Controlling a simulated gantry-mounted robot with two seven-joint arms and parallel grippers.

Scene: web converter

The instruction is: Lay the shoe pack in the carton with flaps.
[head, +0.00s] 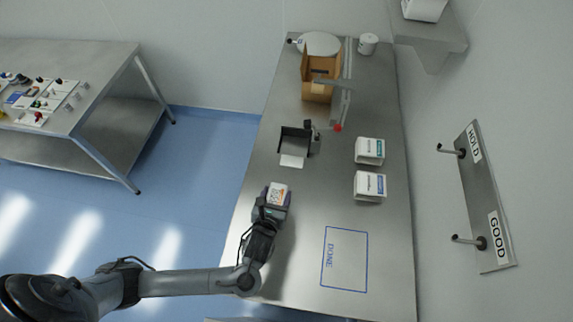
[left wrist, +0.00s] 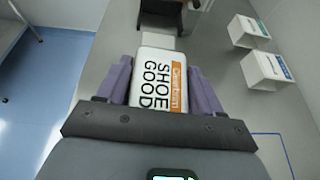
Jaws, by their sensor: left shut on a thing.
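The shoe pack (head: 278,191) is a white pack with an orange band. In the left wrist view the pack (left wrist: 160,78) shows the words SHOE GOOD. My left gripper (head: 272,205) is shut on it, with purple fingers (left wrist: 160,88) on either side. The pack is over the left part of the steel table; I cannot tell its height above the table. The carton with flaps (head: 318,91) is brown, stands open near the table's far end, and is well beyond the gripper. Its inside is only partly visible. My right gripper is not in view.
A black holder (head: 297,135) with a white card (head: 291,161) lies between pack and carton. A metal rail (head: 346,75) and a red knob (head: 338,128) stand beside the carton. Two white boxes (head: 369,151) (head: 369,187) sit to the right. The DONE outline (head: 345,260) is empty.

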